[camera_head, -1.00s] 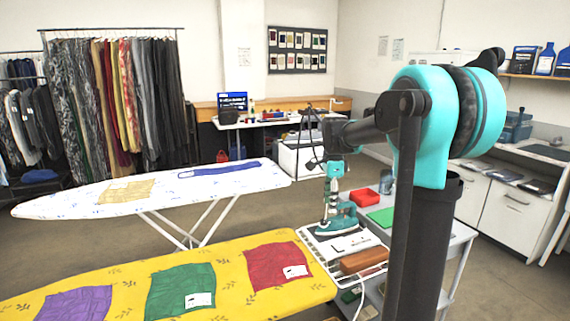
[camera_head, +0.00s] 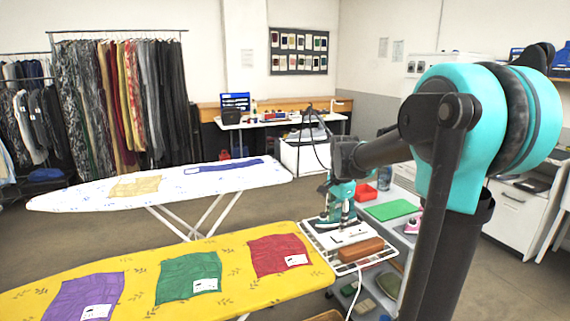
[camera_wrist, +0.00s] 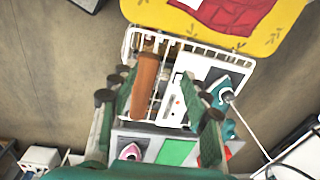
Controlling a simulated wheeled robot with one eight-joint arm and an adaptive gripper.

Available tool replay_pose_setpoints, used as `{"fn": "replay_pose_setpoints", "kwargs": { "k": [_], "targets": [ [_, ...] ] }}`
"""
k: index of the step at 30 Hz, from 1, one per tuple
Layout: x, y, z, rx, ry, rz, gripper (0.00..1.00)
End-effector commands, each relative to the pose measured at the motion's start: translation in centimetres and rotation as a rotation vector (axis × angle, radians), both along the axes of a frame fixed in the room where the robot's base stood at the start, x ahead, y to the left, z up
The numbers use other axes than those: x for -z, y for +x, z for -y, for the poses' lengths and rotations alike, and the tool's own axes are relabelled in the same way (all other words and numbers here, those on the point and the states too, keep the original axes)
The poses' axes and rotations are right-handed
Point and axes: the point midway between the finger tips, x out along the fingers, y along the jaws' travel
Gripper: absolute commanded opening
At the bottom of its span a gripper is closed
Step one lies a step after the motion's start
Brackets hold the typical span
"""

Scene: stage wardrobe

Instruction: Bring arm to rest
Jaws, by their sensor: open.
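My arm crosses the right of the head view and reaches down to my gripper (camera_head: 341,190), which is small and partly hidden there. In the wrist view my gripper (camera_wrist: 163,98) is open, with its two fingers apart and nothing between them in its grasp. Below it is the white wire rack (camera_wrist: 131,45) with a brown block (camera_wrist: 145,86) and a teal iron (camera_wrist: 226,91). The iron (camera_head: 334,219) stands on the rack in the head view, close by my gripper. I cannot tell the exact gap between them.
A yellow ironing board (camera_head: 230,262) with purple, green and red cloths is at front left. A white ironing board (camera_head: 80,199) stands behind it. A side table holds a green mat (camera_head: 391,210) and red bin (camera_head: 366,192). A cord (camera_wrist: 245,122) runs from the iron.

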Motion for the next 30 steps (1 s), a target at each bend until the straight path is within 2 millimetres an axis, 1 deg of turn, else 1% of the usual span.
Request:
{"fn": "replay_pose_setpoints", "kwargs": {
  "k": [1,5,8,12,15,18,21,23,30],
  "targets": [
    [0.7,-1.1,0.2,-0.049,-0.004,0.013,0.47],
    [2.6,-3.9,0.7,-0.213,-0.022,0.057,0.47],
    [4.7,-7.1,1.1,-0.382,-0.049,0.100,0.47],
    [8.5,-12.6,1.7,-0.677,-0.115,0.173,0.47],
    [10.8,-16.0,2.0,-0.860,-0.168,0.213,0.47],
    [12.5,-18.5,2.2,-0.993,-0.214,0.239,0.47],
    [13.6,-19.9,2.3,-1.076,-0.245,0.254,0.47],
    [13.8,-20.4,2.3,-1.102,-0.254,0.258,0.47],
    [14.0,-20.5,2.3,-1.118,-0.260,0.260,0.47]
  ]
}}
